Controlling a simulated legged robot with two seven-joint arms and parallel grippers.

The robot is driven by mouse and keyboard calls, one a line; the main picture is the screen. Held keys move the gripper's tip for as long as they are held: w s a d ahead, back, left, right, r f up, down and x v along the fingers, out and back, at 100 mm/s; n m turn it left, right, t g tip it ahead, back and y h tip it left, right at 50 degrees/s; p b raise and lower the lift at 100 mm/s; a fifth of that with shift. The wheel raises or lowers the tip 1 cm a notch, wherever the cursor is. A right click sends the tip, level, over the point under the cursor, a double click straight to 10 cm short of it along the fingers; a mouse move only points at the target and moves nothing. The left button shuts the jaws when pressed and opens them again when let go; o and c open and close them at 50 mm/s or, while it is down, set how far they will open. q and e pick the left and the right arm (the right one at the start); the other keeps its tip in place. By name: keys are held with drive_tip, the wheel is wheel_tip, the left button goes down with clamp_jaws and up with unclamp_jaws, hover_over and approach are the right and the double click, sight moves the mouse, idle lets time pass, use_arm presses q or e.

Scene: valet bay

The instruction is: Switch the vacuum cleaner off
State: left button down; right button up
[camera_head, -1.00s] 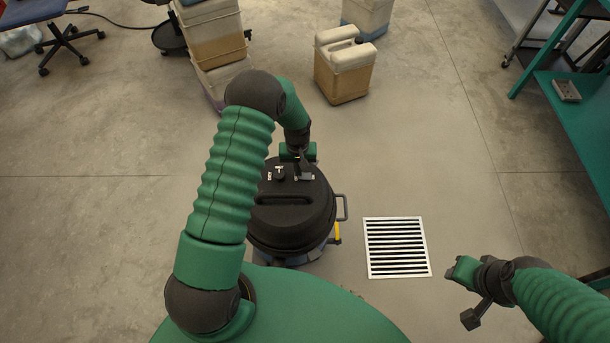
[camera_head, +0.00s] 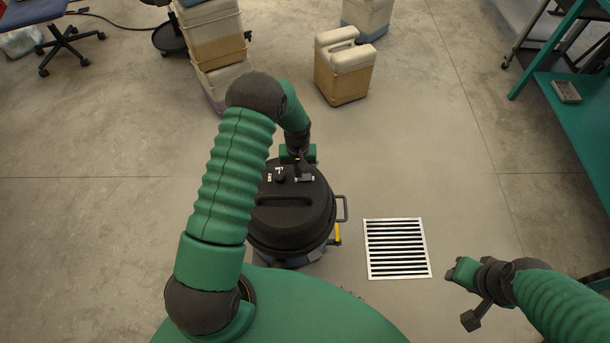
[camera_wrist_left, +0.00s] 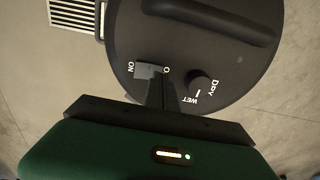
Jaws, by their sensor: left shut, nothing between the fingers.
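The vacuum cleaner (camera_head: 290,225) stands upright on the floor in front of me, with a round black lid. On its lid is a grey switch (camera_wrist_left: 146,70) between the marks ON and O, and it shows close in the left wrist view. My left gripper (camera_head: 302,171) is over the far part of the lid. In the left wrist view its fingers (camera_wrist_left: 163,84) are together and empty, with their tips at the O side of the switch. I cannot tell if they touch it. My right gripper (camera_head: 463,272) hangs at the lower right, its fingers not clear.
A wet/dry knob (camera_wrist_left: 200,82) sits beside the switch. A floor grate (camera_head: 396,222) lies right of the vacuum. Tan canisters (camera_head: 343,75) stand behind it. A green bench (camera_head: 580,115) is at the right.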

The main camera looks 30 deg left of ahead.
use_arm(q)
wheel_tip(320, 180, up, 6)
drive_tip(key=p, duration=0.4)
idle(0.3)
